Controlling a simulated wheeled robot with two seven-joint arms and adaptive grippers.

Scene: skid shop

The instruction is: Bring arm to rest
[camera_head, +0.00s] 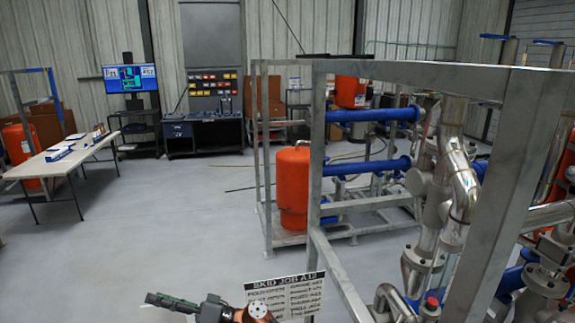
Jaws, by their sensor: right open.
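My right arm comes in at the bottom middle, with a copper-coloured joint and a dark wrist. Its right gripper (154,299) is dark, points left and is open, with nothing seen between its fingers. It is low in front of the skid frame, left of a white sign (285,297) headed "SKID JOB A13". The lower part of the arm is cut off by the picture's edge. My left gripper is not in view.
A grey steel skid frame (316,150) with pipes, blue spools and an orange tank (293,188) fills the right side. A white table (62,160) stands at the left. A workbench (205,135) and a monitor (130,78) stand behind. The middle floor is mostly clear.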

